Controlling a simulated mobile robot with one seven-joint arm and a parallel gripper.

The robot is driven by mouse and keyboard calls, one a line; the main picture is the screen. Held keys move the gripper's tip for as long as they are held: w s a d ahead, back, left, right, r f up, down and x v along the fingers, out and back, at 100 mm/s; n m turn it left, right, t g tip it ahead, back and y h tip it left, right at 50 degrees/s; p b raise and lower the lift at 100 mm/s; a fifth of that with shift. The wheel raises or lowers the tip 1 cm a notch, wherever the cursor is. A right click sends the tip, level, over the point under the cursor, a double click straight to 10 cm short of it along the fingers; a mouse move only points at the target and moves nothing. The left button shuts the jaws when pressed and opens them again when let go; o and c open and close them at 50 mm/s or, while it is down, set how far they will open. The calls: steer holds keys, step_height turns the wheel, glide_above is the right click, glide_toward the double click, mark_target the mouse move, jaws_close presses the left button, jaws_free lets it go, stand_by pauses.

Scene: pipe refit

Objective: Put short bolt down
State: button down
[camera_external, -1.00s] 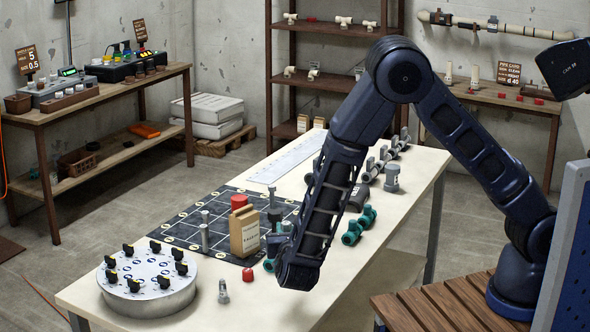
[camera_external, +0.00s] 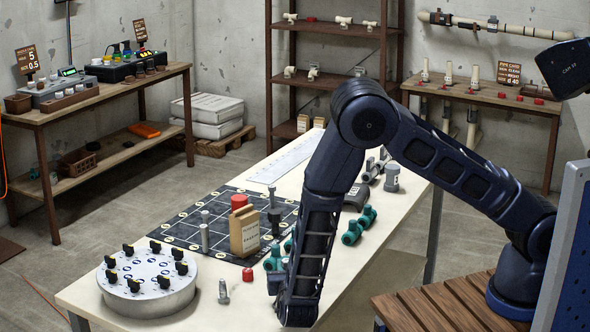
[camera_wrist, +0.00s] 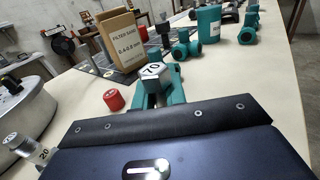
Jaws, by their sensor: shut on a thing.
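My gripper (camera_wrist: 157,88) shows in the wrist view with greenish fingers, shut on a short bolt (camera_wrist: 154,72). The bolt has a pale hex head with a dark number on it. Its lower part is hidden by the fingers and the dark gripper body, so I cannot tell whether it touches the table. In the external view, the end of my arm is low over the near part of the long pale table (camera_external: 215,318); the held bolt is hidden there. Another grey bolt, marked 20 (camera_wrist: 25,148), stands apart to the left, also in the external view (camera_external: 223,291).
A red cap (camera_external: 247,274) stands close to my gripper. Behind are a filter sand box (camera_external: 244,232), teal fittings (camera_external: 275,258) and a dark grid mat (camera_external: 175,226). A round metal base with black knobs (camera_external: 148,292) is at the left. Bare tabletop lies around the standing bolt.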

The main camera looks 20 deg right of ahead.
steer(key=shift+f, duration=0.2)
steer(key=c, duration=1.4)
jaws_free()
steer(key=shift+c, duration=0.2)
steer(key=shift+o, duration=0.5)
steer(key=s, duration=0.3)
steer(key=s+a, duration=0.1)
steer(key=s, duration=0.6)
steer(key=shift+s+a+r, duration=0.25)
steer(key=shift+s, duration=0.15)
